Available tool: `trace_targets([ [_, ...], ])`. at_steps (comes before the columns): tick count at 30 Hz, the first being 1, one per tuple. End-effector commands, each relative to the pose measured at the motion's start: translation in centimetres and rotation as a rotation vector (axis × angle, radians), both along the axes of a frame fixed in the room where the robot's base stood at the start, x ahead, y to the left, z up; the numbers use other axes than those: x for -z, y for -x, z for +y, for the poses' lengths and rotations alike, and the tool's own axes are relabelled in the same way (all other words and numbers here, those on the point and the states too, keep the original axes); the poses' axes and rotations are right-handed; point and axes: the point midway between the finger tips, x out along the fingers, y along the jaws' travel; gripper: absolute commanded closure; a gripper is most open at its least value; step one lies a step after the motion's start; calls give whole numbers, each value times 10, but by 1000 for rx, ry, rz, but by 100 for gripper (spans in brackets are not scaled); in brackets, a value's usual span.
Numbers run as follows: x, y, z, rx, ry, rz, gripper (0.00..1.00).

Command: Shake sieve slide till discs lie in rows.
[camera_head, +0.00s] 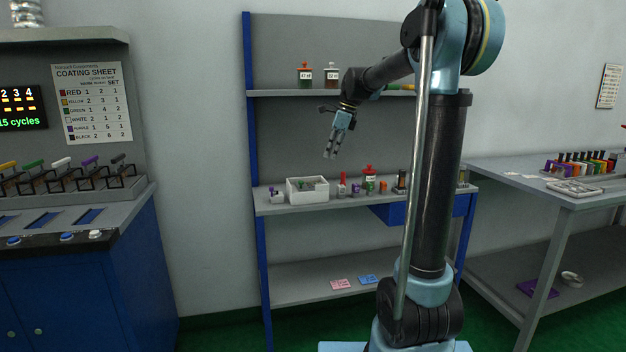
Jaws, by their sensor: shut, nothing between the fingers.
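My gripper (330,154) hangs fingers-down in front of the shelf unit's grey back panel, above the white open box (307,196) on the middle shelf. It is shut and empty, touching nothing that I can see. No sieve slide or discs can be told apart for certain at this size. The left machine has blue slots (44,221) in its top and a row of coloured levers (62,162) behind them. A shallow metal tray (574,188) lies on the right bench; its contents are too small to tell.
Small bottles and jars, one a red-capped jar (369,182), stand along the middle shelf (275,208). A blue drawer (400,215) hangs under it. Coloured blocks (580,163) stand on the right bench (520,169). My own arm column hides part of the shelf. Green floor shows between the furniture.

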Motion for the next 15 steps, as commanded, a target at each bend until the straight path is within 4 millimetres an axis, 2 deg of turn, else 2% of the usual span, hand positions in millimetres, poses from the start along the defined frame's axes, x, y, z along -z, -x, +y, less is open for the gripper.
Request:
trace_targets([
  [5,6,-5,5,20,-5,9,100],
  [15,57,-8,21,17,-4,7,100],
])
